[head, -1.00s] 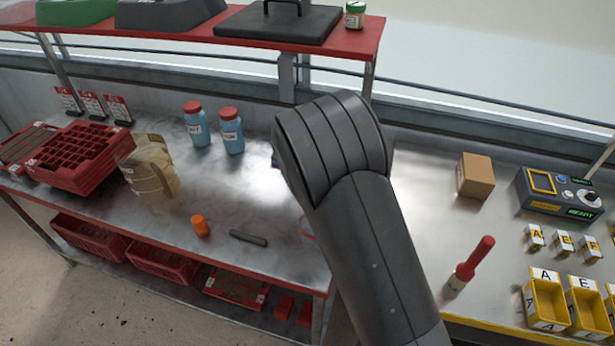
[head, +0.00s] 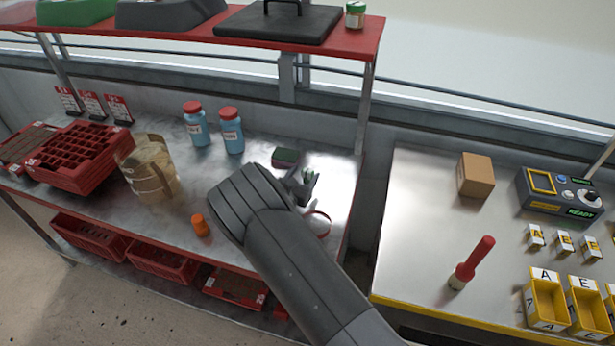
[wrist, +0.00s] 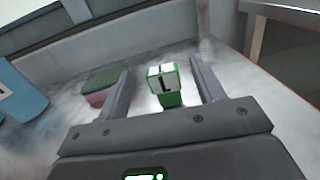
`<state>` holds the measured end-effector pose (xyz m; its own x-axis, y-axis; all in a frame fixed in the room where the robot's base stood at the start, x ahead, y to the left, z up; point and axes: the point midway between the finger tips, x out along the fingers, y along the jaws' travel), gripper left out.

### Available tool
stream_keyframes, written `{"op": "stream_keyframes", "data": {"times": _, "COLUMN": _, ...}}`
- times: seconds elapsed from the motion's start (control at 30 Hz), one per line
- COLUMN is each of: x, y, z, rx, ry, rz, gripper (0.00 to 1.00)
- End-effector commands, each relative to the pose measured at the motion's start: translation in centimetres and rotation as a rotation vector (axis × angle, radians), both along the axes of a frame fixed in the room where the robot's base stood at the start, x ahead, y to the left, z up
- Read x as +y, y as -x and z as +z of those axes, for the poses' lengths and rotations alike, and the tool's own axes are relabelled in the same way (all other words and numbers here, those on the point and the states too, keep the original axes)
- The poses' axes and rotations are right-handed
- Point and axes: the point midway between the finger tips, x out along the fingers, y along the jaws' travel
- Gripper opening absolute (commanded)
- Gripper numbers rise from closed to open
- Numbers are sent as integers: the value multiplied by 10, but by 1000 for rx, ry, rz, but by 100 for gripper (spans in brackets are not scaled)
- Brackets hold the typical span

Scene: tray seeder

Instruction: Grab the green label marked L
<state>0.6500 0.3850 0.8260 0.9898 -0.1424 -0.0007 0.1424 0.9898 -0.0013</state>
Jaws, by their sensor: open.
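The green label (wrist: 164,85) is a small block with a white face marked L in the wrist view. It stands upright on the metal bench, between and a little beyond my two fingers. My gripper (wrist: 163,88) is open, with one finger on each side of the label and visible gaps to both. In the head view my gripper (head: 306,182) is low over the right part of the left bench, mostly hidden by my arm. The label is too small there to make out clearly.
A green-topped sponge (wrist: 104,85) lies just left of my left finger; it also shows in the head view (head: 285,157). Blue bottles (head: 231,130) stand farther left. A red ring (head: 319,223) lies near the bench's front edge. An orange cap (head: 200,225) sits left of my arm.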

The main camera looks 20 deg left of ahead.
Motion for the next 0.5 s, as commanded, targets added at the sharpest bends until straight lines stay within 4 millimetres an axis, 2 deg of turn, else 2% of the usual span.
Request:
{"op": "stream_keyframes", "data": {"times": 0.07, "x": -1, "y": 0, "z": -15, "rx": 1, "ry": 3, "rz": 0, "gripper": 62}}
{"op": "stream_keyframes", "data": {"times": 0.1, "x": -3, "y": -10, "z": -11, "rx": -2, "ry": -2, "rz": -4, "gripper": 62}}
{"op": "stream_keyframes", "data": {"times": 0.23, "x": -4, "y": -25, "z": -11, "rx": -2, "ry": -2, "rz": -2, "gripper": 62}}
{"op": "stream_keyframes", "data": {"times": 0.5, "x": -5, "y": -30, "z": -11, "rx": -1, "ry": -1, "rz": -1, "gripper": 62}}
